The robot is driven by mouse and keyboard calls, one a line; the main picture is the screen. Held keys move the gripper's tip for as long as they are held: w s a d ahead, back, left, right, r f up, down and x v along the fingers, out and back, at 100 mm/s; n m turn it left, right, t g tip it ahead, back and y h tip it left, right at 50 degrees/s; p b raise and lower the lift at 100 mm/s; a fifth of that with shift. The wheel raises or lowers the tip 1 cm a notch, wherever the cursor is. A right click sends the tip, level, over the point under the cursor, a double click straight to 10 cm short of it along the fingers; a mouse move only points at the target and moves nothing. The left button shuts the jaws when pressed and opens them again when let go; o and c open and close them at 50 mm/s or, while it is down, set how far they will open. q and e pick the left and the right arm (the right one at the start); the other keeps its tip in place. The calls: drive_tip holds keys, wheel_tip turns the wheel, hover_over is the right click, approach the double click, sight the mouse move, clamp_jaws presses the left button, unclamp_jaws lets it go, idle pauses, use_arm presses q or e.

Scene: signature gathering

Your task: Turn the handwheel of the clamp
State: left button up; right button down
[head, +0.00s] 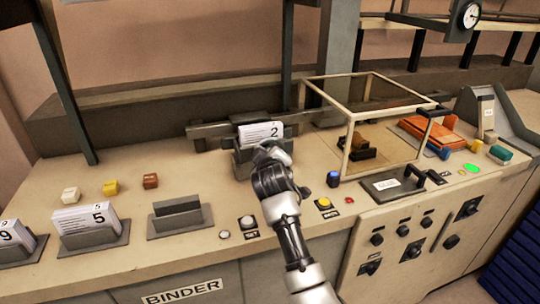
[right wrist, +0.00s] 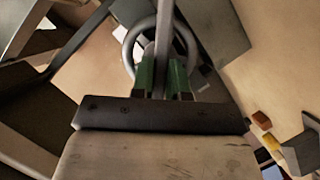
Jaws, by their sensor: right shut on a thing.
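The clamp (head: 243,165) is a dark grey block on the beige bench, with white cards marked "2" (head: 260,134) upright in it. My right gripper (head: 272,155) is at the clamp's front right side and hides most of the handwheel in the head view. In the right wrist view, the handwheel (right wrist: 129,45) is a grey metal ring with a straight bar crossing in front of it. The green-padded fingers of my right gripper (right wrist: 163,78) are shut on the wheel, one on each side of the bar. Exactly which part they pinch is unclear. My left gripper is not in view.
A framed clear case (head: 346,148) stands right of the clamp. Card holders marked "5" (head: 88,222) and "9" (head: 14,240) and an empty dark holder (head: 178,217) stand left. Buttons (head: 248,222) line the front edge. Small coloured blocks (head: 110,188) sit behind the holders.

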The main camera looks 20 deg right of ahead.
idle(0.3)
drive_tip(key=c, duration=1.1)
unclamp_jaws()
